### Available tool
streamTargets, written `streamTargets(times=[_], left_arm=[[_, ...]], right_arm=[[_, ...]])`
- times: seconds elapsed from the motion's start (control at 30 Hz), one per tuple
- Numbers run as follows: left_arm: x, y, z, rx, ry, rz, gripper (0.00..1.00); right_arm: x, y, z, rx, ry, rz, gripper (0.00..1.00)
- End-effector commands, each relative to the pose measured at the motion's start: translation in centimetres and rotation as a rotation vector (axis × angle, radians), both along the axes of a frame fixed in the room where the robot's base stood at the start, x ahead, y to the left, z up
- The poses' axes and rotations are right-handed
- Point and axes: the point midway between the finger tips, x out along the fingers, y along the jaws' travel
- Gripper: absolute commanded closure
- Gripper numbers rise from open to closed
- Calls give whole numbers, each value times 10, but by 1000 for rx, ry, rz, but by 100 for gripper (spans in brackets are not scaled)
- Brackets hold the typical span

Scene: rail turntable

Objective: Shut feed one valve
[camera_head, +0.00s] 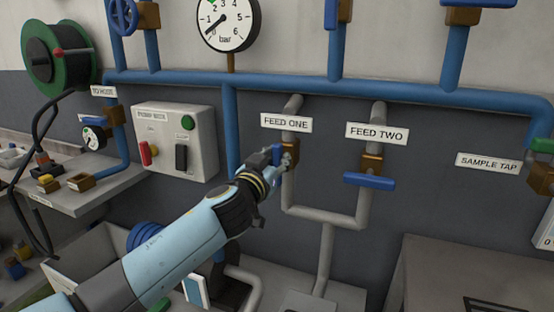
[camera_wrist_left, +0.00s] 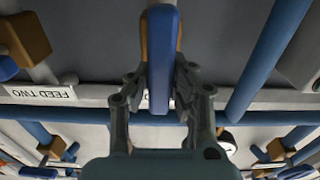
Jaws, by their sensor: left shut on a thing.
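The feed one valve has a brass body (camera_head: 289,181) on a grey pipe, below the FEED ONE label (camera_head: 286,123). My left gripper (camera_head: 284,156) is shut on its blue handle (camera_head: 277,152), which it partly hides in the head view. In the left wrist view the handle (camera_wrist_left: 161,50) stands upright between both fingers (camera_wrist_left: 160,88), in front of the brass body. The handle looks in line with the pipe. My right gripper is in neither view.
The feed two valve's blue handle (camera_head: 369,180) lies crosswise, close to the right. A pump box (camera_head: 172,138) with red and green controls hangs at left. A large blue pipe (camera_head: 300,83) runs above. A grey box (camera_head: 470,275) stands at lower right.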

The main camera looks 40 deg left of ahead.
Motion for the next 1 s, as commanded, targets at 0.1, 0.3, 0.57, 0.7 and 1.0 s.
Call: streamTargets(times=[0.1,0.3,0.57,0.7,1.0], left_arm=[[0,-1,0,26,6,0,100],[0,-2,-1,125,30,0,100],[1,-5,-2,345,84,0,100],[2,-7,-3,474,115,0,100],[2,-11,-5,751,181,0,100]], right_arm=[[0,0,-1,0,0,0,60],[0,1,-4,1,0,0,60],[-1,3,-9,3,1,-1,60],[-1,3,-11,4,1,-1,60],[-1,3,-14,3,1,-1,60]])
